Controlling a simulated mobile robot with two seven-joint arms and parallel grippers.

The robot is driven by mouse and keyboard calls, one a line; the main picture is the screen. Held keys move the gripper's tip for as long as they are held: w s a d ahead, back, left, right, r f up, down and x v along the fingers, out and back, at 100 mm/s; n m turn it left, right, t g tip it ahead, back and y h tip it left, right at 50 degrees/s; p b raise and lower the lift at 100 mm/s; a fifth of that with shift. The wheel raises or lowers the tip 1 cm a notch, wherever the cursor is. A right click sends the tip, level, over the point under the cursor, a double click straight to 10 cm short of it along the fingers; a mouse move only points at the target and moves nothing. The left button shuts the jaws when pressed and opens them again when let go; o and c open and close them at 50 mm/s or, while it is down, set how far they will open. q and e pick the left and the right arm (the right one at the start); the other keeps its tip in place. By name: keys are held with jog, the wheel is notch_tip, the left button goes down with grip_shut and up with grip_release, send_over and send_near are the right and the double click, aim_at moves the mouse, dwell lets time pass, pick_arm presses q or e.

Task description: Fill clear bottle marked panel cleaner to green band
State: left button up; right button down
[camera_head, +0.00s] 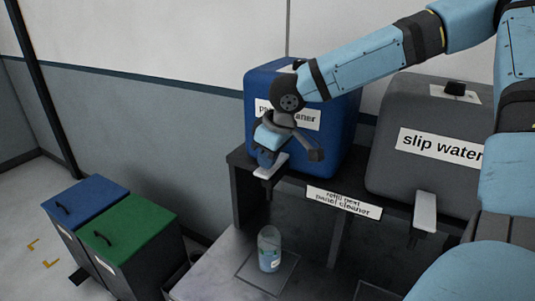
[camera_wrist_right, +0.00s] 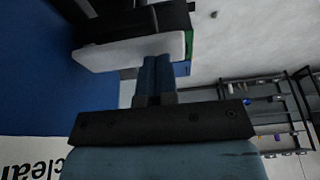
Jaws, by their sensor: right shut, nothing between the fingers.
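The clear bottle (camera_head: 269,249) stands upright on a square plate (camera_head: 252,270) below the shelf. Its lower part looks pale blue with a small label; the liquid level and green band are too small to tell. The blue container (camera_head: 334,140) with a partly hidden panel cleaner label stands on the shelf above. A white tap lever (camera_head: 268,168) sticks out from its front. My right gripper (camera_head: 266,157) is shut and empty at this lever. In the wrist view the closed fingers (camera_wrist_right: 154,78) meet the white lever (camera_wrist_right: 125,52) and seem to touch it. My left gripper is out of view.
A grey slip water container (camera_head: 425,115) with its own white lever (camera_head: 424,212) stands to the right. A refill sign (camera_head: 343,202) hangs on the shelf edge. Blue-lidded (camera_head: 88,197) and green-lidded (camera_head: 128,230) bins stand at the left. Counter around the bottle is mostly clear.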

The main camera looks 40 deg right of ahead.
jog(key=shift+s+a+f, duration=0.15)
jog(key=shift+a+f, duration=0.2)
jog(key=shift+f, duration=0.4)
dwell(4.9)
jog(key=shift+r+p, duration=0.8)
jog(key=shift+p, duration=0.15)
